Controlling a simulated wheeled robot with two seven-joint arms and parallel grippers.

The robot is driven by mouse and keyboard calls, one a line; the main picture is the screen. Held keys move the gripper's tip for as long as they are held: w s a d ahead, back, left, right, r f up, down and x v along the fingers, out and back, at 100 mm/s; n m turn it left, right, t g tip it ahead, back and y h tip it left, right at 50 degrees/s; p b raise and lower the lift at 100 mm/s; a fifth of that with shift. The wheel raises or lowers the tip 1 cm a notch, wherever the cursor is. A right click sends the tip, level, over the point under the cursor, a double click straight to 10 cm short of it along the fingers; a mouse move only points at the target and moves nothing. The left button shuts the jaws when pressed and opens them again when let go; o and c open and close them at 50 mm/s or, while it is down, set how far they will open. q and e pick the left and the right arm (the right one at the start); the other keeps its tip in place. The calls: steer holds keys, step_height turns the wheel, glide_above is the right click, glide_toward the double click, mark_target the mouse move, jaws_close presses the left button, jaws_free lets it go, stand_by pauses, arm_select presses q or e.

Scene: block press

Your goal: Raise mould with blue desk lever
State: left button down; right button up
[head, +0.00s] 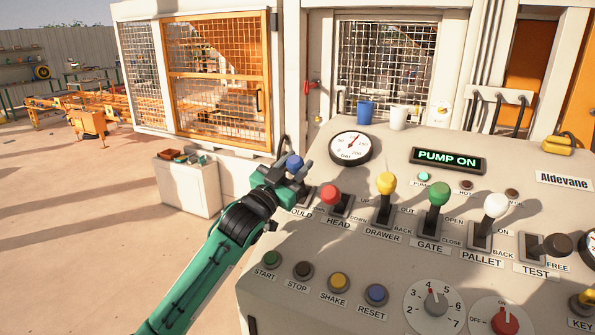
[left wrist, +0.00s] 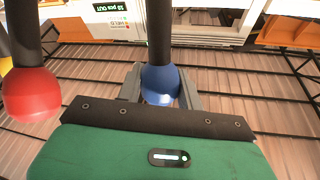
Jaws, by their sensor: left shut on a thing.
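The blue lever knob (head: 295,161) stands at the left end of the desk's lever row, above a label partly hidden by my arm, reading "OULD". My left gripper (head: 296,168) is shut on this knob, with its fingers around it. In the left wrist view the blue knob (left wrist: 160,86) sits between the two fingers, its dark stem behind it. The lever's base slot is mostly hidden by my gripper. The mould itself cannot be made out. My right gripper is not in view.
The red HEAD lever (head: 330,195) stands close on the right of my gripper, with yellow (head: 386,184), green (head: 439,194) and white (head: 495,205) levers beyond. A lit display (head: 448,160) reads "PUMP ON". Push buttons line the desk front. Open floor lies left.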

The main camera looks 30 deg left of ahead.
arm_select(q)
steer(key=c, duration=0.9)
jaws_free()
steer(key=shift+c, duration=0.2)
steer(key=shift+s+f, duration=0.35)
steer(key=shift+s, duration=0.1)
steer(key=b+v, duration=0.5)
steer(key=v, duration=0.7)
steer(key=shift+s, duration=0.45)
steer(key=shift+a, duration=0.1)
